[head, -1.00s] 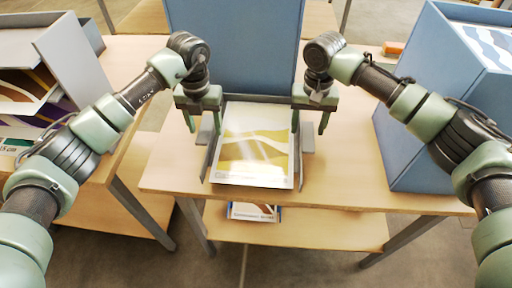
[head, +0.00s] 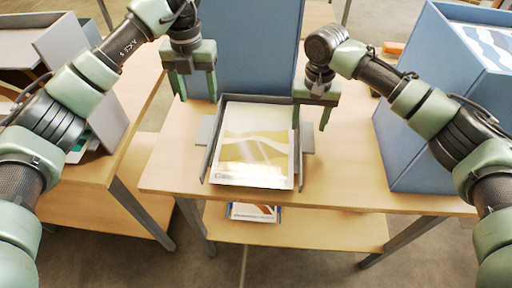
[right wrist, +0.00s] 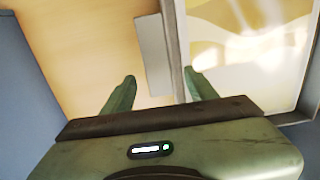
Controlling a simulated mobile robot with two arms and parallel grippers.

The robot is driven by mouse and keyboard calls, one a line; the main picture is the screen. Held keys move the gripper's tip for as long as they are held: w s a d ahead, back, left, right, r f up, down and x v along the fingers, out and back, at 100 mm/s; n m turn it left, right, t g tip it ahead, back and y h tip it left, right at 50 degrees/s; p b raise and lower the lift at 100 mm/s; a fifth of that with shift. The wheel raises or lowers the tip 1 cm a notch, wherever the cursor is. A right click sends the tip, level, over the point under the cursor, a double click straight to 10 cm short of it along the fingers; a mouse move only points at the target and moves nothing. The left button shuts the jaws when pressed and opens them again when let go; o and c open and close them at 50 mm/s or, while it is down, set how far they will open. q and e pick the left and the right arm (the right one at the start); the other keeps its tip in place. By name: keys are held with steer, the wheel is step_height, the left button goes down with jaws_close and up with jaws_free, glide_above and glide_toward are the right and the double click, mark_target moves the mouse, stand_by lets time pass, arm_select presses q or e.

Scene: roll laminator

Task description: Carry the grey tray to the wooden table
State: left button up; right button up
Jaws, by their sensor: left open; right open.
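The grey tray (head: 207,165) lies on the wooden table (head: 345,175) in the middle of the head view. It has a grey tab on each side and holds a sheet or booklet (head: 252,148) with a white and mustard wave print. My left gripper (head: 197,98) is open and empty, above and left of the tray's far left corner. My right gripper (head: 312,128) is open above the tray's right side. In the right wrist view, the tray's wall and side tab (right wrist: 153,55) show between and beyond the open fingers, with the printed sheet on the right.
A tall blue panel (head: 250,50) stands behind the tray. A blue box (head: 425,120) stands on the table's right side. A lower shelf (head: 310,228) holds another booklet (head: 253,212). Another wooden table (head: 85,170) with grey holders stands at the left. Bare tabletop lies on both sides of the tray.

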step_height(320, 180, up, 10)
stand_by(0.3)
stand_by(0.5)
